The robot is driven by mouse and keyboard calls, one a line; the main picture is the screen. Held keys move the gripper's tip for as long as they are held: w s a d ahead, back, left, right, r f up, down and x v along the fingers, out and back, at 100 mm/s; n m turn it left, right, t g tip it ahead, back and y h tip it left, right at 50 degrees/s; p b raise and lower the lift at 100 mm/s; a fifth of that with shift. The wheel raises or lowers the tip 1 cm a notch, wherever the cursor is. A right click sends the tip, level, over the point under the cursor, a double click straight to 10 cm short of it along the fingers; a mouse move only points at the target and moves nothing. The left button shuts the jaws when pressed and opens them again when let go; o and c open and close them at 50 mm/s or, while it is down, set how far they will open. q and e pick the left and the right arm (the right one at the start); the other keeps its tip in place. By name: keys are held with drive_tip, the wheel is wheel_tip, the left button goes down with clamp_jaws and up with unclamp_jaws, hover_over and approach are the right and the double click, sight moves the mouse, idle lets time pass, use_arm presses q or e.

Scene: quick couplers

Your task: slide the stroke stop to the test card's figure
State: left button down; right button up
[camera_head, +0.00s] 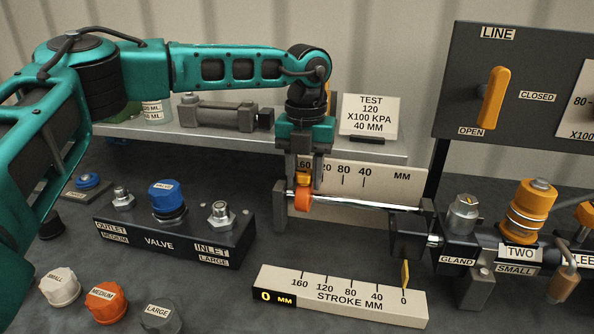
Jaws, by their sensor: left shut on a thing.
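The stroke stop (303,203) is an orange collar on a bright horizontal rod (355,203), near the rod's left end. My left gripper (304,180) comes down from above and is shut on the stroke stop's upper part. Behind it, a scale plate (378,178) reads 160, 120, 80, 40 MM from left to right. The stop stands close to the 120–160 end, and the gripper partly covers those figures. The test card (369,116) on the shelf reads TEST 120, X100 KPA, 40 MM. My right gripper is not in view.
A front STROKE MM gauge (340,296) shows 0 MM, its yellow pointer (405,274) at 0. The VALVE block (170,238) stands left. GLAND and TWO fittings (520,225) stand right, below a LINE panel (500,85) with a yellow handle. Loose caps lie front left.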

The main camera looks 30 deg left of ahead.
use_arm(q)
drive_tip(key=w+d, duration=0.1)
drive_tip(key=d, duration=0.2)
drive_tip(key=w+d+p, duration=0.1)
drive_tip(key=d, duration=0.3)
drive_tip(key=w+d, duration=0.1)
drive_tip(key=d, duration=0.3)
drive_tip(key=shift+r+p, duration=0.15)
drive_tip(key=shift+p, duration=0.15)
drive_tip(key=c, duration=0.9)
unclamp_jaws()
drive_tip(key=shift+d, duration=0.15)
drive_tip(key=shift+r, duration=0.3)
wheel_tip(320, 180, up, 12)
drive_tip(key=shift+r+p, duration=0.1)
drive_tip(key=shift+p, duration=0.4)
